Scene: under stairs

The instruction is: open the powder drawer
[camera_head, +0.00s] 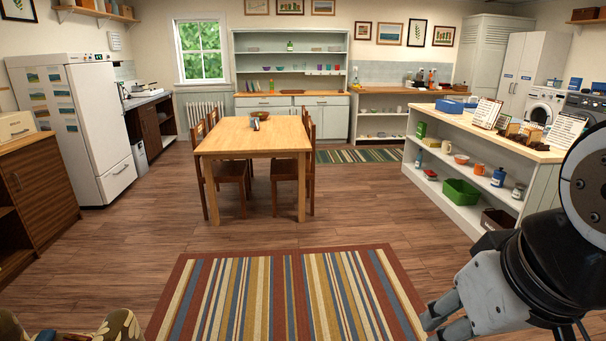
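A white front-loading washing machine (541,107) stands at the far right, beyond the shelf unit. A dark-fronted machine (584,106) stands beside it at the right edge, partly hidden by my arm. The powder drawer is too small to make out on either machine. My gripper (440,321) is low at the bottom right, far from both machines. Its fingers are partly cut off by the frame edge, and their gap is unclear. I see nothing held in it.
A long white shelf unit (436,178) with a wooden top stands between me and the machines. A wooden table (252,138) with chairs is in the middle. A striped rug (285,295) lies in front. Open floor lies between the rug and the shelf unit.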

